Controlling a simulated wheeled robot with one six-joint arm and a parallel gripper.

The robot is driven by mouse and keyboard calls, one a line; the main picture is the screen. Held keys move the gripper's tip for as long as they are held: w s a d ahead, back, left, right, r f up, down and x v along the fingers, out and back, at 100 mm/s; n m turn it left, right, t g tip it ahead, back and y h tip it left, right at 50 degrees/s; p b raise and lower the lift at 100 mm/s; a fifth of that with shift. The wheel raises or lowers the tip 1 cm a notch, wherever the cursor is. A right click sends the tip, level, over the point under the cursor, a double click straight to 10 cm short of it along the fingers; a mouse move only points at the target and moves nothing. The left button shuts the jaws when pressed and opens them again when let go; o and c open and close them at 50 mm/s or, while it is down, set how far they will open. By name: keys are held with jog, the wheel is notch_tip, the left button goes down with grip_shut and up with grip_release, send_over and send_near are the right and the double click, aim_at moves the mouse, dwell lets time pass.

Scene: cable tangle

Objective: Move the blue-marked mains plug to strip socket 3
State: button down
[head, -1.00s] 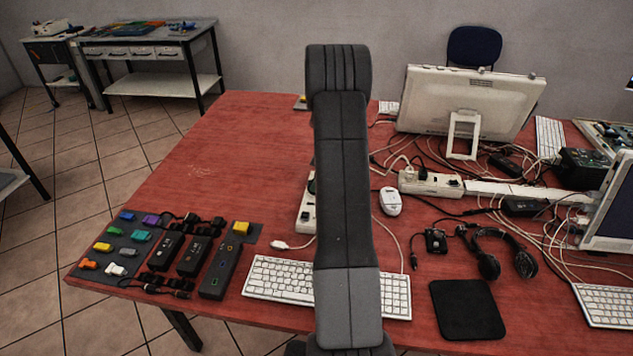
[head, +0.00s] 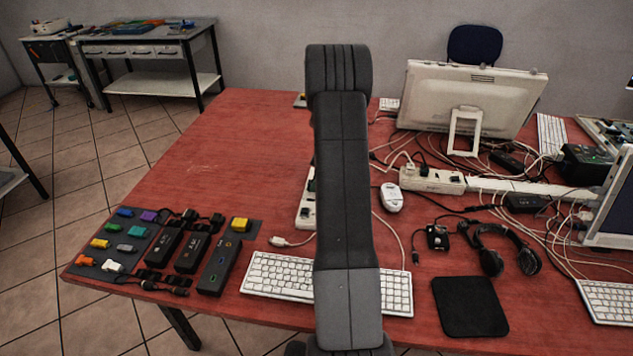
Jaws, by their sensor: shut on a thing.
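My arm stands upright in the middle of the head view and hides what is behind it. My gripper does not show. A white power strip (head: 304,212) lies partly hidden behind the arm's left side, with something dark on it near the arm. A second white power strip (head: 450,183) lies at the right below the monitor, with dark plugs in its left part. No blue mark on a plug can be made out, and I cannot tell socket numbers.
A white keyboard (head: 277,277), mouse (head: 391,197), headphones (head: 492,258) and black pad (head: 470,307) lie near the front. Black adapters (head: 219,266) and small coloured blocks are at the left. Cables tangle under the monitor (head: 465,100). The red table's (head: 235,150) back left is clear.

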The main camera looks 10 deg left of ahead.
jog(key=shift+f, duration=0.1)
jog(key=c, duration=1.1)
grip_release()
jog(key=shift+c, duration=0.2)
jog(key=b+v, duration=0.1)
jog(key=v, duration=1.2)
jog(key=shift+r, duration=0.35)
jog(key=shift+d, duration=0.1)
jog(key=p+x, duration=0.1)
jog(key=x, duration=1.2)
jog(key=shift+f, duration=0.25)
jog(key=shift+r+p, duration=0.2)
jog(key=shift+p, duration=0.2)
